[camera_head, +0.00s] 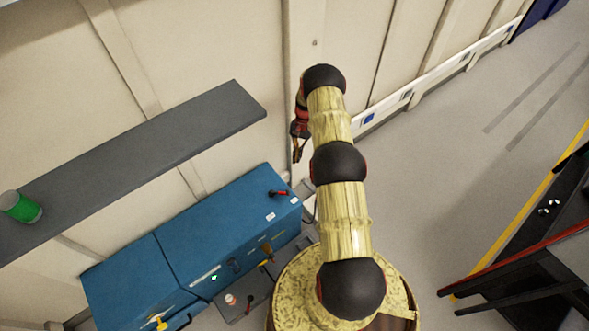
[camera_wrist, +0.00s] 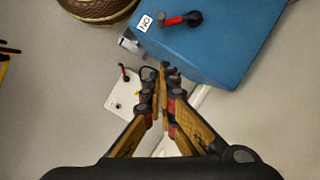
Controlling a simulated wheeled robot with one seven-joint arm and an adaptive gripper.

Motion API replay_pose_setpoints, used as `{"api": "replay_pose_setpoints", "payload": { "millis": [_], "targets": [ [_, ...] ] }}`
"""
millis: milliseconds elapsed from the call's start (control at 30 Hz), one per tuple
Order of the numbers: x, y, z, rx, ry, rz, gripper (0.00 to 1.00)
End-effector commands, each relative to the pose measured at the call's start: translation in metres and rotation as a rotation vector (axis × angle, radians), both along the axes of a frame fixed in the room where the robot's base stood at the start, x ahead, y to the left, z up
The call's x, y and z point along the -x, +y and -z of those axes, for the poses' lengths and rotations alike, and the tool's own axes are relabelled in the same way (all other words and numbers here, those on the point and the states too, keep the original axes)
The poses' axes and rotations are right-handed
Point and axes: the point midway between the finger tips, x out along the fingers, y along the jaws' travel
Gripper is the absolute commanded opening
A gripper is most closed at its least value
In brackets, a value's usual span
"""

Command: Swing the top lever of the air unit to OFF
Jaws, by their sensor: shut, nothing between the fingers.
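The top lever (camera_wrist: 180,20), red with black ends, lies on the blue top of the air unit (camera_wrist: 225,50). Its thinner end points to a small white label (camera_wrist: 145,22) that reads ON, upside down in the wrist view. In the head view the lever (camera_head: 278,193) sits near the right end of the blue unit (camera_head: 215,225), with two white labels near it. My gripper (camera_wrist: 163,70) is shut and empty. In the head view my gripper (camera_head: 297,158) hangs by the wall, beyond the unit's right end, apart from the lever.
A grey shelf (camera_head: 150,150) with a green can (camera_head: 20,207) juts from the wall above the unit. A second red lever (camera_wrist: 125,78) sits on a white panel (camera_wrist: 122,100) below. A dark, red-edged table (camera_head: 530,250) stands right. The floor between is clear.

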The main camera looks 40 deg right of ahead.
Motion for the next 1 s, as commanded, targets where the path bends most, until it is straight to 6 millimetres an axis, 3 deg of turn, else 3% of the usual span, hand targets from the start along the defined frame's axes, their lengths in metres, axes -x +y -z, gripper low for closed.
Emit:
{"api": "replay_pose_setpoints", "payload": {
  "millis": [500, 733, 1000],
  "targets": [
    [0.019, 0.032, 0.090, -0.002, 0.002, -0.001, 0.00],
    [0.034, 0.057, 0.085, -0.001, 0.001, -0.001, 0.00],
    [0.038, 0.064, 0.085, 0.000, 0.000, 0.000, 0.00]
  ]
}}
